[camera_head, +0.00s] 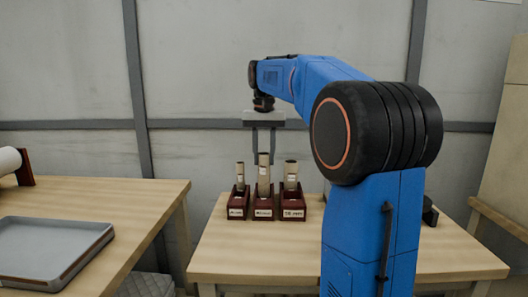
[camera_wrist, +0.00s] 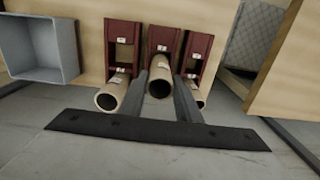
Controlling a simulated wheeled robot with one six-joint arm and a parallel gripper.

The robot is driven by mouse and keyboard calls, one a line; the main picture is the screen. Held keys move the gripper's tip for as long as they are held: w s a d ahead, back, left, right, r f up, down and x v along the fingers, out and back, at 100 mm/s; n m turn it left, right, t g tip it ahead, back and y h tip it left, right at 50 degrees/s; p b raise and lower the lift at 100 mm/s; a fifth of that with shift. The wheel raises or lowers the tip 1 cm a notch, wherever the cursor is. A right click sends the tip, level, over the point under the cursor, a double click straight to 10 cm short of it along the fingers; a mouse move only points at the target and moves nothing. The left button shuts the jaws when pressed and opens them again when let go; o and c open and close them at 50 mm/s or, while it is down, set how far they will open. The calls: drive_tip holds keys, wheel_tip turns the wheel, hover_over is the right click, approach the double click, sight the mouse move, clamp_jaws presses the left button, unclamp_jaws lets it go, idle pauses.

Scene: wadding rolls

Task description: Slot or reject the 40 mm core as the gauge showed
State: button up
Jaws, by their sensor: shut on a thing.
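Three beige tubular cores stand at three dark red holders with white labels, too small to read surely. My gripper (camera_head: 264,151) is above the middle holder (camera_head: 263,213), its fingers shut on the middle core (camera_head: 264,172). This core is upright and its top is higher than the others. In the wrist view the middle core (camera_wrist: 159,88) sits between my fingertips (camera_wrist: 162,78), open end towards the camera. Whether its lower end rests in the holder or hangs just above cannot be told. The other cores are at the left (camera_head: 240,174) and right (camera_head: 290,172) holders.
A grey open bin (camera_wrist: 72,48) is beside the holders in the wrist view; my arm hides that area in the head view. A grey tray (camera_head: 100,238) and a white roll (camera_head: 9,160) are on the left table. A gap separates the tables. The front tabletop (camera_head: 262,255) is clear.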

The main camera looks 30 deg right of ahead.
sight(264, 166)
drive_tip(key=shift+f, duration=1.8)
drive_tip(key=o, duration=0.9)
wheel_tip(264, 166, up, 17)
drive_tip(key=shift+r, duration=0.15)
drive_tip(key=shift+s, duration=0.15)
